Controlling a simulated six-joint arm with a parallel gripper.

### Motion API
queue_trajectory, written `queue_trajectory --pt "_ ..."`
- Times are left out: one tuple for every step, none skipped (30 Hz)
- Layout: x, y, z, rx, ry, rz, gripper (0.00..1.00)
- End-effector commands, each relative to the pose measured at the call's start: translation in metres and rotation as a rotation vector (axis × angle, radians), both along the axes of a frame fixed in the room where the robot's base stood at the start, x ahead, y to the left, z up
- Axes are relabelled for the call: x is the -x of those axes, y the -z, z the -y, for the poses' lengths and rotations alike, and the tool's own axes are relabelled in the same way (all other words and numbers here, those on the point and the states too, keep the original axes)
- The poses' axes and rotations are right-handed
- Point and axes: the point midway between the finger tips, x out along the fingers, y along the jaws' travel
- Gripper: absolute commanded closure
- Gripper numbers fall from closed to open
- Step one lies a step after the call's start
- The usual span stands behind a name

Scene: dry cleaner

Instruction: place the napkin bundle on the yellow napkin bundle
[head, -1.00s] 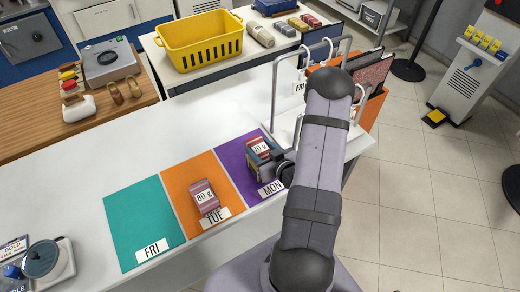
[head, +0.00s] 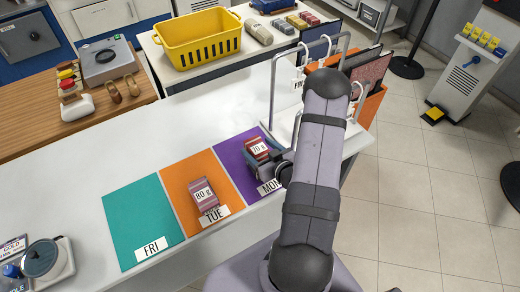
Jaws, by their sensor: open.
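A dark red napkin bundle (head: 257,145) with a white "70 g" label is at the purple mat (head: 231,158), marked MON. My gripper (head: 265,158) is open and close against this bundle, its dark jaws at the bundle's near and right sides. The jaws hide the bundle's lower part, so I cannot tell what it rests on or whether they touch it. A pinkish-striped bundle (head: 203,194) labelled "80 g" lies on the orange mat (head: 180,178), marked TUE. A small yellowish bundle (head: 297,22) lies in a row on the back table. No plainly yellow bundle shows near my gripper.
The teal mat (head: 140,220), marked FRI, is empty. A metal rail (head: 272,90) stands right behind the purple mat. A yellow basket (head: 200,45) and other bundles (head: 258,33) are on the back table. The white counter (head: 190,120) behind the mats is clear.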

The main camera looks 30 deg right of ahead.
Motion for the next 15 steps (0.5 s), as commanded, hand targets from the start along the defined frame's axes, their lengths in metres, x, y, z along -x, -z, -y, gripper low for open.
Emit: queue_trajectory --pt "0.0 -0.001 0.0 0.0 0.0 0.0 0.33" --pt "0.0 -0.001 0.0 0.0 0.0 0.0 0.33" --pt "0.0 -0.003 0.0 0.0 0.0 0.0 0.33" --pt "0.0 -0.004 0.0 0.0 0.0 0.0 0.33" --pt "0.0 -0.006 0.0 0.0 0.0 0.0 0.33" --pt "0.003 -0.004 0.001 0.0 0.002 0.0 0.33" --pt "0.006 -0.005 0.001 0.0 0.002 0.0 0.33" --pt "0.009 -0.006 0.001 0.0 0.002 0.0 0.33" --pt "0.014 -0.007 0.002 0.001 0.004 -0.001 0.33" --pt "0.018 -0.009 0.002 0.001 0.004 -0.001 0.33" --pt "0.022 -0.011 0.002 0.001 0.004 0.0 0.33" --pt "0.028 -0.013 0.002 -0.001 0.006 0.0 0.33" --pt "0.033 -0.015 0.002 0.0 0.005 0.001 0.33" --pt "0.038 -0.017 0.003 0.001 0.007 0.001 0.33" --pt "0.045 -0.02 0.003 0.0 0.006 0.0 0.33"
